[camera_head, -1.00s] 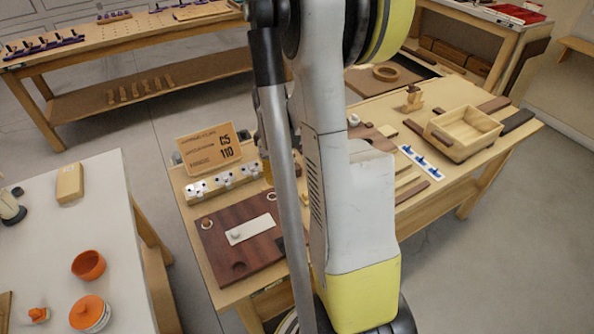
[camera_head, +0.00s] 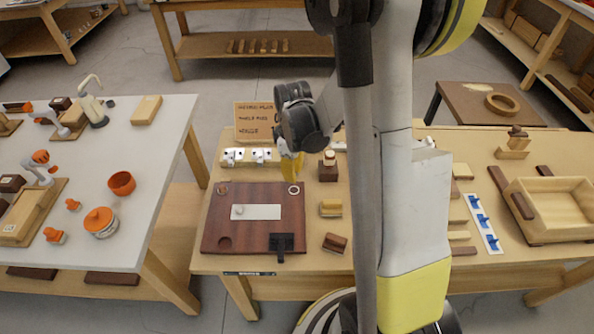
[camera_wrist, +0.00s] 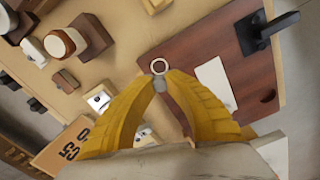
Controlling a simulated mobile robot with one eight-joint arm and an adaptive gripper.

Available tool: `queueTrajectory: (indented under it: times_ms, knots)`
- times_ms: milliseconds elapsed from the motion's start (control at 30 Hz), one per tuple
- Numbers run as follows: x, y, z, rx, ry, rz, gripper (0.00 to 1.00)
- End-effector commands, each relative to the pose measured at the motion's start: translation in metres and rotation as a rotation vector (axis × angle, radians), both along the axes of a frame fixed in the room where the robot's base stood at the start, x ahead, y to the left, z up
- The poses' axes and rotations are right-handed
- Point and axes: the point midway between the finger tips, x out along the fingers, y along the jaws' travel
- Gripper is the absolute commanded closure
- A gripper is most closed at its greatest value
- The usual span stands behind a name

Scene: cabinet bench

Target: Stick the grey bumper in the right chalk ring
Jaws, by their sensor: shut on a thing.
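A dark red-brown board (camera_head: 262,237) lies on the bench with a pale strip (camera_head: 263,212) on it. The right chalk ring (camera_head: 293,189) is a thin white circle near its far right corner; it also shows in the wrist view (camera_wrist: 153,63). Another ring (camera_head: 222,188) is near the far left corner. My gripper (camera_head: 291,178) points down beside the right ring. In the wrist view its yellow fingers (camera_wrist: 159,80) are shut on the small grey bumper (camera_wrist: 158,84), at the ring's near edge in that picture. Whether the bumper touches the board I cannot tell.
White blocks (camera_head: 247,156) and a sign (camera_head: 255,120) stand behind the board. A dark block (camera_head: 328,170) and a brush-like block (camera_head: 330,208) are to its right. A small pale knob (camera_head: 240,211) sits on the strip.

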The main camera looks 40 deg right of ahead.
Motion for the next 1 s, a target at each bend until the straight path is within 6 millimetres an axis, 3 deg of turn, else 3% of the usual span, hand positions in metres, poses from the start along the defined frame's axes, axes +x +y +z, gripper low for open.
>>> queueTrajectory:
  times_ms: [500,1000]
  knots:
    - [0.0,-0.001,-0.052,0.0,0.0,-0.001,0.96]
    - [0.0,-0.001,-0.054,0.0,0.0,-0.001,0.96]
